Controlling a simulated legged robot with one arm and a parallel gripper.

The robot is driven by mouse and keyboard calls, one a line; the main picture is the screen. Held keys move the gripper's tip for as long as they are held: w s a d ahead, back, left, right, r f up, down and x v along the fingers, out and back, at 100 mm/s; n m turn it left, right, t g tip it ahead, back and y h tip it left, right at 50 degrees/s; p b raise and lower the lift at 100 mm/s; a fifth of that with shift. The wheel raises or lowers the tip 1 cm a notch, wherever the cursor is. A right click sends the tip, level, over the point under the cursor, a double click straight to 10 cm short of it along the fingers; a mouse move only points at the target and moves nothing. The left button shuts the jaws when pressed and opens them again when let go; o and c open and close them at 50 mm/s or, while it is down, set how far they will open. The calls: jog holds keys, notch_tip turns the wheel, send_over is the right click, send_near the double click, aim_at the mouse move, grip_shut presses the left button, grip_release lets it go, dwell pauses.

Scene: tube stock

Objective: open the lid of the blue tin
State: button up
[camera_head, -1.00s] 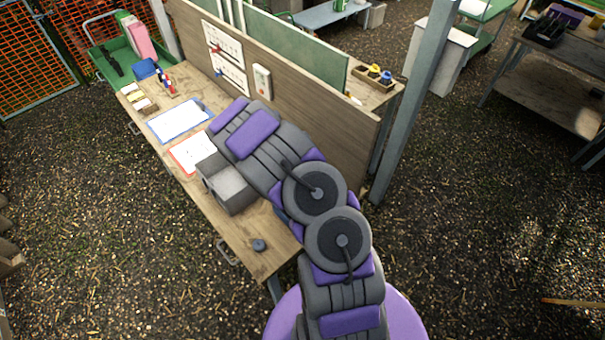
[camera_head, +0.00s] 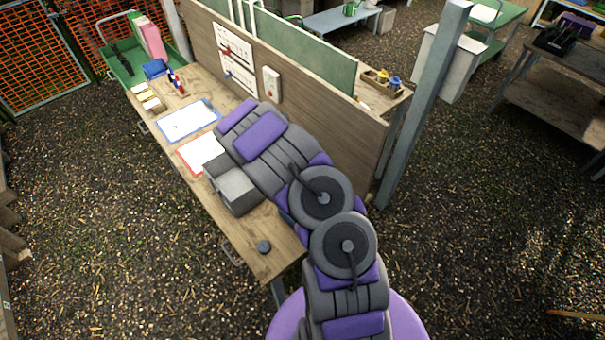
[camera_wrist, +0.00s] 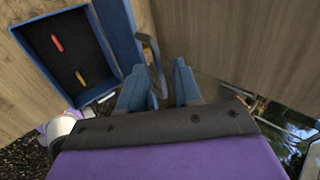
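The blue tin (camera_wrist: 99,84) shows in the wrist view at upper left. I see into its dark interior, which holds a small red piece and a small yellow piece. A blue panel (camera_wrist: 118,32), apparently its lid, stands along its right side, swung up from the opening. My gripper (camera_wrist: 158,72) has its two blue-grey fingers apart, just right of and below that panel. A dark curved tab (camera_wrist: 153,58) lies close by the left finger; I cannot tell whether they touch. In the head view my arm hides the gripper and most or all of the tin.
Bare wood lies at the near end.

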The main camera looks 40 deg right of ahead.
jog(key=v, duration=1.7)
jog(key=shift+a, duration=0.1)
jog(key=s+a+m+g+y+b, duration=0.1)
jog(key=s+a+m+b, duration=0.2)
jog(key=s+m+b, duration=0.55)
jog(key=s+a+m+g+y+b, duration=0.15)
jog(key=s+m+b, duration=0.4)
jog(key=m, duration=0.55)
jog(key=s+a+f+m+y+b, duration=0.2)
jog(key=s+a+m+b, duration=0.3)
jog(key=s+a+m, duration=0.2)
jog(key=s+a+f+m+y+b, duration=0.3)
jog(key=s+a+m+b, duration=0.3)
jog(key=s+a+m, duration=0.2)
jog(key=shift+s+f+m, duration=0.15)
jog(key=shift+s+m, duration=0.55)
jog(key=shift+m, duration=0.35)
